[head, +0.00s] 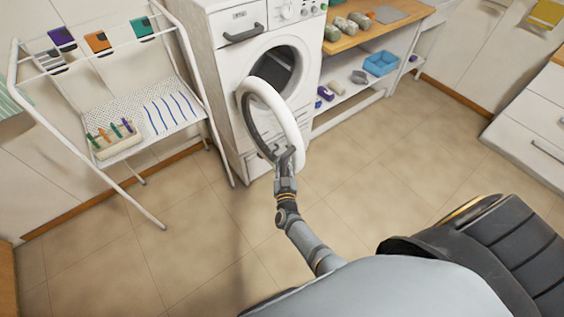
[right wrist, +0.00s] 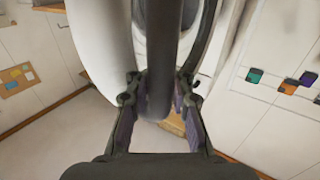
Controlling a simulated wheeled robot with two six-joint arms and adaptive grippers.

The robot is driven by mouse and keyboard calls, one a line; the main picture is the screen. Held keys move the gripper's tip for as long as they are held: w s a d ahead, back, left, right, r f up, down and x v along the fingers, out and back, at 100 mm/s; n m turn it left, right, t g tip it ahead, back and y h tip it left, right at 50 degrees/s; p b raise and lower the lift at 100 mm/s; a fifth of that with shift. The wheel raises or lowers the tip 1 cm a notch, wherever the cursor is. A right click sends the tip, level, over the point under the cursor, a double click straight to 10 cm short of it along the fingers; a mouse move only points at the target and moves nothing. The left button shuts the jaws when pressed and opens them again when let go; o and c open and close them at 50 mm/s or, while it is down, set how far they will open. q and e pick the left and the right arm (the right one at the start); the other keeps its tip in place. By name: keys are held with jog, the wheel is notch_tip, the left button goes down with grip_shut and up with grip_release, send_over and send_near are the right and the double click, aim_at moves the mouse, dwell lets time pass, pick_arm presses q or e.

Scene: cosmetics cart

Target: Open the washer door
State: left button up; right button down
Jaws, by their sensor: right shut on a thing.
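The white washer (head: 236,62) stands at the back middle of the head view, its round drum opening (head: 283,72) showing dark. The washer door (head: 290,112), a white ring with a dark inner rim, is swung open and stands out from the front. My right gripper (head: 288,153) is at the door's lower edge, shut on the rim. In the right wrist view, a dark curved part of the door (right wrist: 160,70) passes between its fingers (right wrist: 160,95). The exact contact is partly hidden there. My left gripper is not in view.
A white drying rack (head: 190,62) with cards and a tray stands left of the washer. A wooden-topped shelf (head: 350,40) with rolled towels and a blue basket (head: 381,64) stands right of it. White drawers (head: 530,125) are at far right. Tiled floor (head: 400,150) between is clear.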

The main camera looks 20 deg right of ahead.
jog(key=shift+s+f, duration=0.35)
jog(key=shift+f, duration=0.1)
jog(key=c, duration=1.5)
grip_release()
jog(key=shift+c, duration=0.2)
jog(key=o, duration=0.4)
jog(key=shift+s+r, duration=0.35)
jog(key=shift+r, duration=0.05)
jog(key=shift+w, duration=0.25)
jog(key=v, duration=0.7)
jog(key=shift+s, duration=0.3)
jog(key=shift+a+f, duration=0.1)
